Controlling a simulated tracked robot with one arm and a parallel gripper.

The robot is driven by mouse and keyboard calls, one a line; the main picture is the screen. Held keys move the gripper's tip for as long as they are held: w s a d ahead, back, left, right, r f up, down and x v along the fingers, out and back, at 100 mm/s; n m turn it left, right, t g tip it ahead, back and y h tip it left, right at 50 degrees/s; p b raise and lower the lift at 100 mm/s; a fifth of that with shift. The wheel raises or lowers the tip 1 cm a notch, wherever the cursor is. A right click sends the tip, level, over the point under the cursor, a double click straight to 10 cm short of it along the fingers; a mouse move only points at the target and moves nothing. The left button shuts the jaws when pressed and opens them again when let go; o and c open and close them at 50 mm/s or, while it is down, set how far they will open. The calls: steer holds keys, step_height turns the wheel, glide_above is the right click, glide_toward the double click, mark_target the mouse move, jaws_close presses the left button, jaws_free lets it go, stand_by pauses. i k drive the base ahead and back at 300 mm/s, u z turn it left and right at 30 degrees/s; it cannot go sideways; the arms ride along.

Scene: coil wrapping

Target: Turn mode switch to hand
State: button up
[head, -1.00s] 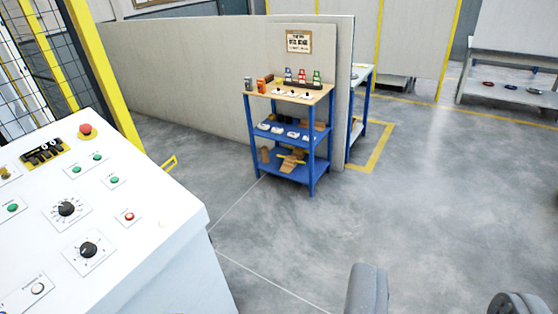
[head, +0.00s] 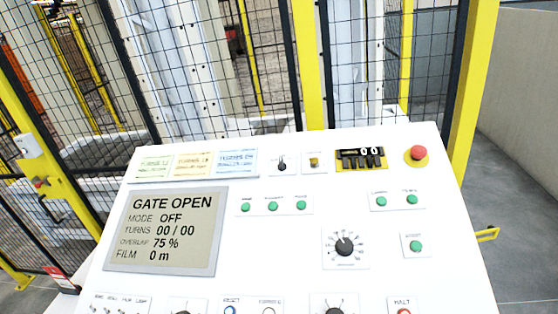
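The white control panel (head: 290,250) fills the lower middle of the head view. Its grey display (head: 166,230) reads GATE OPEN, MODE OFF, TURNS 00 / 00, OVERLAP 75 %, FILM 0 m. A small black selector (head: 282,164) sits in the top row, its lettering too small to read. A larger black dial (head: 344,246) is at the right centre. Another black knob (head: 334,310) and one to its left (head: 185,311) are cut off by the bottom edge. I cannot tell by label which is the mode switch. My gripper is not in view.
A red emergency button (head: 418,154) and a black-yellow block (head: 361,158) are at the panel's upper right. Several green buttons (head: 273,206) lie mid-panel. A mesh fence (head: 200,60) with yellow posts stands behind. Grey floor (head: 520,220) is free at right.

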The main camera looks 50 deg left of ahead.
mark_target(281, 166)
steer(key=u, duration=0.6)
steer(key=i, duration=1)
steer(key=u, duration=0.45)
steer(key=k, duration=0.8)
steer(key=u, duration=0.2)
steer(key=i, duration=0.8)
steer(key=z, duration=0.1)
